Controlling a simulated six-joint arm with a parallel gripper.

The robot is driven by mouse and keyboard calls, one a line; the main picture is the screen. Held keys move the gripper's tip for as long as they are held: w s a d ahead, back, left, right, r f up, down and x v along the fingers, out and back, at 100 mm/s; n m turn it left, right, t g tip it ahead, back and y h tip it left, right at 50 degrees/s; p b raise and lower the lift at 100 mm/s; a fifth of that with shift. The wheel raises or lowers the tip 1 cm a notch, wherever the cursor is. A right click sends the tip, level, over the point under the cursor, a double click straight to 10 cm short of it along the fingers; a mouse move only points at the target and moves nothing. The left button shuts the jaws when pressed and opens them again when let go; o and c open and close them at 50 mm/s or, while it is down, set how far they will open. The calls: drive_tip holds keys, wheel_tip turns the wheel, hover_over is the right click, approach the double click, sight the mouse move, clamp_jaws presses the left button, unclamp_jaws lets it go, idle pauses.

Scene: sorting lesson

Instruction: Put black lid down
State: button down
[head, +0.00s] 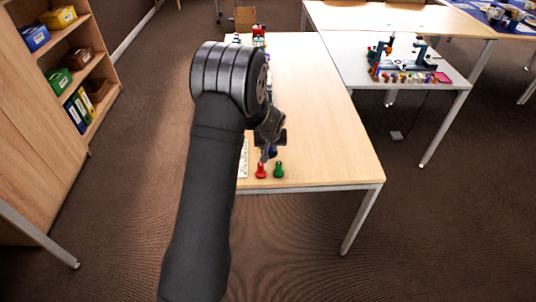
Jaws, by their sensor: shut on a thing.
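My gripper (266,156) is at the near end of the wooden table (326,130), pointing down just behind a red piece and a green piece. It is shut on a small dark thing, which I take to be the black lid. The lid's outline is hard to tell from the dark fingers, and I cannot tell whether it touches the table. The red piece (261,172) and the green piece (279,170) stand upright side by side near the front edge. My arm hides much of the table's left side.
A white sheet or tray (244,158) shows partly beside my gripper. Small items, including a red one (258,33), stand at the far end. The table's right half is clear. A white side table (455,76) holds a blue-black device. Shelves (88,62) with bins stand left.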

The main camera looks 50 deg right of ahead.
drive_tip(key=shift+w+f, duration=0.4)
drive_tip(key=shift+w, duration=0.05)
drive_tip(key=shift+f, duration=1.85)
drive_tip(key=shift+f, duration=0.2)
drive_tip(key=c, duration=1.3)
unclamp_jaws()
drive_tip(key=shift+r, duration=0.1)
drive_tip(key=v, duration=1.2)
drive_tip(key=shift+r, duration=0.1)
